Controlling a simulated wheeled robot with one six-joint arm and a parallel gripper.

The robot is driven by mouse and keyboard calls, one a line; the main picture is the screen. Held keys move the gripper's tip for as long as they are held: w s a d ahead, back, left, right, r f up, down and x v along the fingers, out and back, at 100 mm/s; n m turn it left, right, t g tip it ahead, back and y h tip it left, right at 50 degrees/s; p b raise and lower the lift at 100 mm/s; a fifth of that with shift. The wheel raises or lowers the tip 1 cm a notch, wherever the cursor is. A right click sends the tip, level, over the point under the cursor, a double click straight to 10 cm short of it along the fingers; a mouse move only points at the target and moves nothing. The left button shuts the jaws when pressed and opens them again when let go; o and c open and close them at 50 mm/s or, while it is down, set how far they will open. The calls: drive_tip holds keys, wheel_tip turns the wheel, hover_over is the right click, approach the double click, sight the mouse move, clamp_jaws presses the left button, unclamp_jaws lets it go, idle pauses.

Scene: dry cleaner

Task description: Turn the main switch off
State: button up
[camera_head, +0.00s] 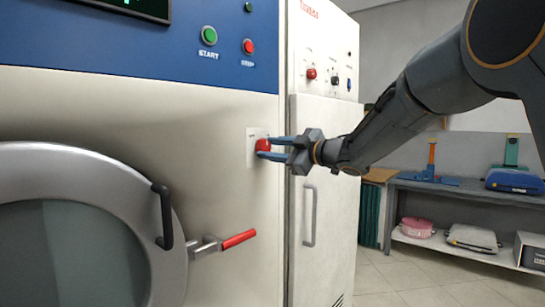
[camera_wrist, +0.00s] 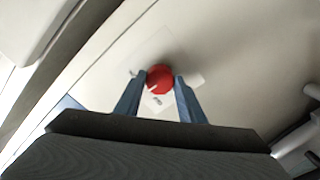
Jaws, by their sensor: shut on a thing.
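The main switch (camera_head: 263,146) is a red rotary knob on a pale square plate (camera_head: 252,148) on the front of the white and blue machine. In the wrist view the red knob (camera_wrist: 159,78) sits between my two blue fingertips, with a short white mark on its face. My gripper (camera_head: 273,147) reaches in from the right and is shut on the knob, one finger on each side. The wrist view shows my gripper (camera_wrist: 160,88) close to the panel. Small label marks on the plate are too blurred to read.
Below the switch are a red lever handle (camera_head: 238,239) and a round door (camera_head: 85,230) with a dark handle (camera_head: 162,216). Green START (camera_head: 209,36) and red STOP (camera_head: 248,46) buttons are above. A white cabinet (camera_head: 325,200) stands right; shelves (camera_head: 450,215) are behind.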

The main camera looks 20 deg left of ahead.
drive_tip(key=n+b, duration=0.3)
drive_tip(key=n, duration=0.1)
drive_tip(key=shift+f+n+b, duration=0.15)
drive_tip(key=shift+n+b, duration=0.15)
drive_tip(key=n+b, duration=0.4)
drive_tip(key=shift+n, duration=0.4)
drive_tip(key=o, duration=1)
drive_tip(key=shift+r, duration=0.2)
drive_tip(key=shift+o, duration=0.2)
drive_tip(key=v, duration=0.8)
drive_tip(key=shift+b, duration=0.35)
